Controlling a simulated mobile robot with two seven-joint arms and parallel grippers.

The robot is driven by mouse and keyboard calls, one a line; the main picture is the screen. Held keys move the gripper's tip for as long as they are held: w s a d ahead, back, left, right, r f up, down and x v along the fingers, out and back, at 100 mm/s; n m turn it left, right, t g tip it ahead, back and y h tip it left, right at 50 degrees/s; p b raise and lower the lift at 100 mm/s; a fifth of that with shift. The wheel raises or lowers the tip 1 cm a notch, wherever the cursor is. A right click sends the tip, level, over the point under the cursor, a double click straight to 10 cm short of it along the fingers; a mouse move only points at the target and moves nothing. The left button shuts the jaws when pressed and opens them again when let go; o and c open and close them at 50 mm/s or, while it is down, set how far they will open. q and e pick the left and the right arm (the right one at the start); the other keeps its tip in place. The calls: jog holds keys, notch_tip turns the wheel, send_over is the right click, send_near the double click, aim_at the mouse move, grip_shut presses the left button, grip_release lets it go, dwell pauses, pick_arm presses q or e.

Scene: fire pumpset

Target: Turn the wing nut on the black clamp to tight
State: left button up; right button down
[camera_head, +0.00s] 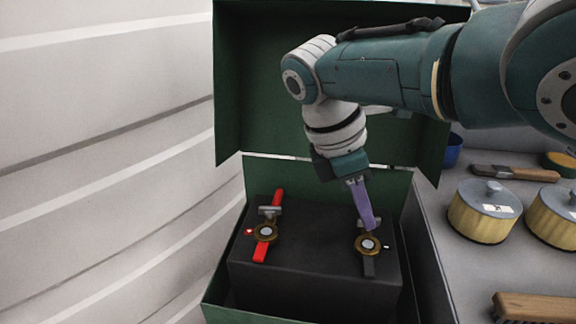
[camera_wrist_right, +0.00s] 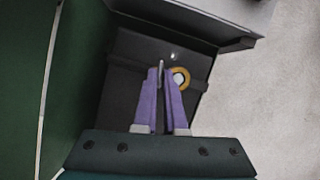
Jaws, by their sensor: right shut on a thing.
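The black clamp (camera_head: 368,266) lies on a dark block at the right, with a brass ring and pale centre (camera_head: 368,245) on it. My right gripper (camera_head: 369,228), with purple fingers, reaches down to it from above. In the right wrist view the fingers (camera_wrist_right: 161,75) are close together on a thin grey upright piece, which looks like the wing nut (camera_wrist_right: 161,66). The brass ring (camera_wrist_right: 181,78) shows just right of the fingertips. The fingers hide most of the wing nut. My left gripper is not in view.
A red clamp (camera_head: 262,252) with a similar brass ring lies on the left of the dark block (camera_head: 315,272). The block sits inside a green box (camera_head: 226,292) with its lid raised behind.

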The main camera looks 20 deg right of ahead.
dwell(0.4)
jog(key=c, duration=1)
grip_release()
jog(key=p+v, duration=0.3)
jog(key=v, duration=0.7)
jog(key=shift+p, duration=0.3)
